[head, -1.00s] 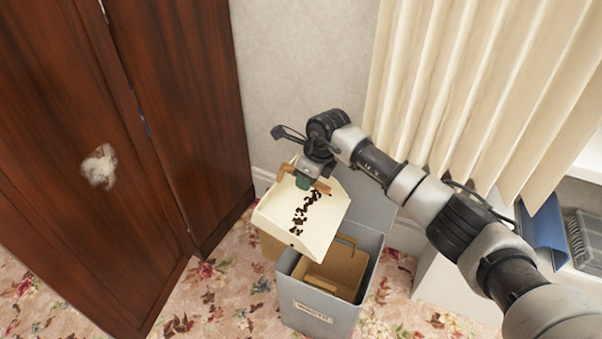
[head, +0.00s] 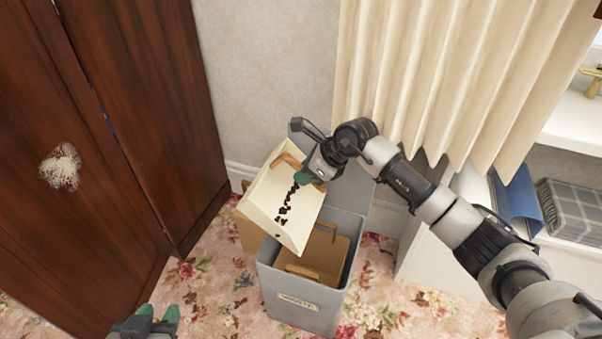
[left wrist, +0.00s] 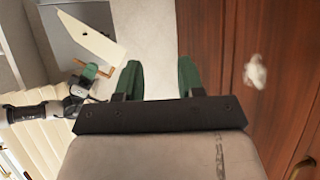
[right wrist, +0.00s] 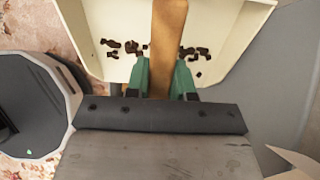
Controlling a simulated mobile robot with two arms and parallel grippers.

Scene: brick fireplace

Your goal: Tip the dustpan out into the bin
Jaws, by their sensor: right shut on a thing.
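The cream dustpan (head: 262,197) is tilted over the grey bin (head: 270,276), its front edge down towards the bin's opening. Dark crumbs lie in a line on it, from near my right gripper to near the front edge. My right gripper (head: 303,177) is shut on its wooden handle (right wrist: 168,30); the pan and crumbs also show in the right wrist view (right wrist: 232,30). Inside the bin is a brown inner part (head: 322,250); its bottom is hidden. My left gripper (head: 158,318) is low at the left, empty, with fingers apart in the left wrist view (left wrist: 158,80).
A dark wooden wardrobe (head: 150,90) stands at the left, with a white fluffy patch (head: 60,166) in front of it or on it. A cream curtain (head: 420,90) and white shelf (head: 440,240) with a blue item (head: 516,207) are at the right. Floral carpet (head: 215,290) lies left of the bin.

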